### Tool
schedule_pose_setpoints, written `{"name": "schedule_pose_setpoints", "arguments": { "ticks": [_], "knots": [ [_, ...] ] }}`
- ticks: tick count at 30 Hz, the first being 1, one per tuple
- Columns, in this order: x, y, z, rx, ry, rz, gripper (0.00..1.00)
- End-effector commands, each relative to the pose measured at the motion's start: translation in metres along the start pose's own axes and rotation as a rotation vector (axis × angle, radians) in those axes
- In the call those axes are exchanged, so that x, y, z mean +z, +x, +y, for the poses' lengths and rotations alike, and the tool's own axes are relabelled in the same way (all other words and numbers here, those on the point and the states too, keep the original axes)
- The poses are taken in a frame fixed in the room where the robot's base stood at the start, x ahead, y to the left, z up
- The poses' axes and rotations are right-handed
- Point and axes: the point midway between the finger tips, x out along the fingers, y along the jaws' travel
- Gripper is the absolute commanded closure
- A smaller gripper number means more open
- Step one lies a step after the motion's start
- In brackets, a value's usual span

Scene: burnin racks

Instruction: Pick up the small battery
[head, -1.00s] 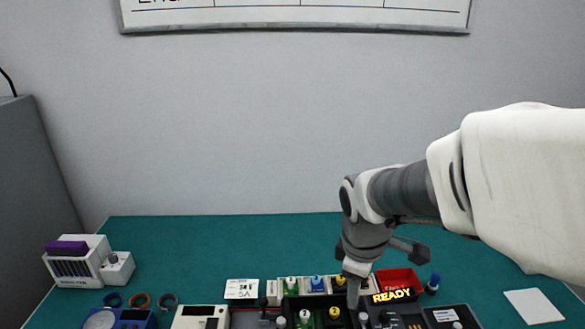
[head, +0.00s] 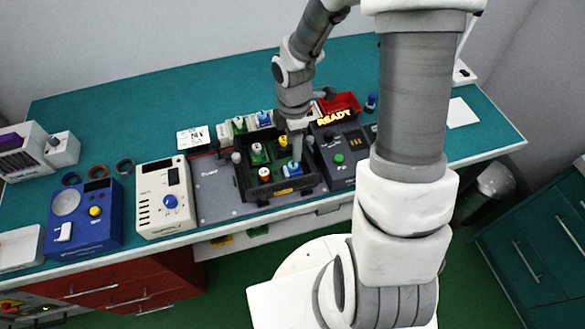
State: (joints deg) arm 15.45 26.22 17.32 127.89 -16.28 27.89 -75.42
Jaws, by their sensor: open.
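A black tray (head: 243,188) on the bench holds several small coloured cells. They include a green one with a pale top (head: 258,150), one with an orange-and-white top (head: 264,174), a blue one (head: 292,169) and one with a yellow top (head: 283,141). I cannot tell which is the small battery. My gripper (head: 297,150) points down over the right half of the tray, close to the blue and yellow-topped cells. It is open, and I see nothing held. Its fingertips are small here, and contact cannot be told.
A black unit with a READY sign (head: 335,117) stands close right of the tray. A white meter (head: 165,200) and a blue unit (head: 85,215) stand left. Behind are more cells (head: 264,118) and a red bin (head: 341,103). The back left bench is clear.

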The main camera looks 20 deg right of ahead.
Motion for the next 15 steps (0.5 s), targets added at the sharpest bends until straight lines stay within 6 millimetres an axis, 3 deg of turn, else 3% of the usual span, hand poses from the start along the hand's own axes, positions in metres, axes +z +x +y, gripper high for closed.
{"name": "schedule_pose_setpoints", "arguments": {
  "ticks": [4,15],
  "knots": [
    [-0.001,0.025,-0.001,-0.003,-0.001,0.0,0.43],
    [-0.002,0.053,-0.003,-0.004,-0.001,-0.001,0.43]
  ]
}}
